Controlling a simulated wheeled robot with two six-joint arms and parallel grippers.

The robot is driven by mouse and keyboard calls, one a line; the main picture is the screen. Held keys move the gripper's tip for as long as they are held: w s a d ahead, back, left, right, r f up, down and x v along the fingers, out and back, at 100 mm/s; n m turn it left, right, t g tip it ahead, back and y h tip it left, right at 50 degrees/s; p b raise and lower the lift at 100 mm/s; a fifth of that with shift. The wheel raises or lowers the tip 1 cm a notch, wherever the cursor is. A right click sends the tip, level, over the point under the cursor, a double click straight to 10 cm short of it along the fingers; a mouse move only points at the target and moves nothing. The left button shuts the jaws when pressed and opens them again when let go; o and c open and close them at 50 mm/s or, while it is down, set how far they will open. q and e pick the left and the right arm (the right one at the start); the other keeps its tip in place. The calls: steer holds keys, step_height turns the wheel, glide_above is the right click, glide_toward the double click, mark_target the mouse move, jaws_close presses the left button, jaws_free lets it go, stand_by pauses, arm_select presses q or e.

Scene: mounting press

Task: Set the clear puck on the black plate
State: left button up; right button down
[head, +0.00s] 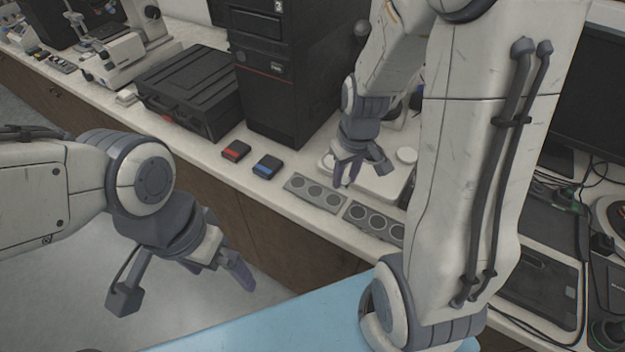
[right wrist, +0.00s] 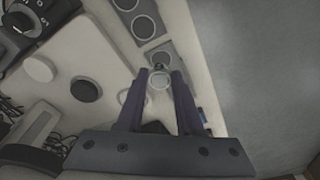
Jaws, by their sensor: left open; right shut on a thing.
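In the head view I cannot make the puck out. A round black plate (right wrist: 86,91) lies on the white base, left of the fingers in the right wrist view and apart from the puck. My left gripper (head: 182,284) is open and empty, in front of the bench over the floor.
Two grey holders with round wells, one (head: 315,192) left of the other (head: 374,222), lie along the bench edge. A white disc (head: 406,155) sits on the base. Red-marked (head: 236,151) and blue-marked (head: 267,166) black boxes lie left, before a black tower (head: 285,75).

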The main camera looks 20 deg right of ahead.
steer(key=p, duration=0.1)
glide_above(315, 190)
steer(key=f, duration=0.5)
steer(key=shift+s+f, duration=0.1)
steer(key=shift+s, duration=0.1)
step_height(315, 190, down, 4)
steer(key=shift+r+p, duration=0.1)
steer(key=shift+p, duration=0.3)
steer(key=shift+f, duration=0.2)
steer(key=c, duration=0.8)
jaws_free()
steer(key=shift+c, duration=0.2)
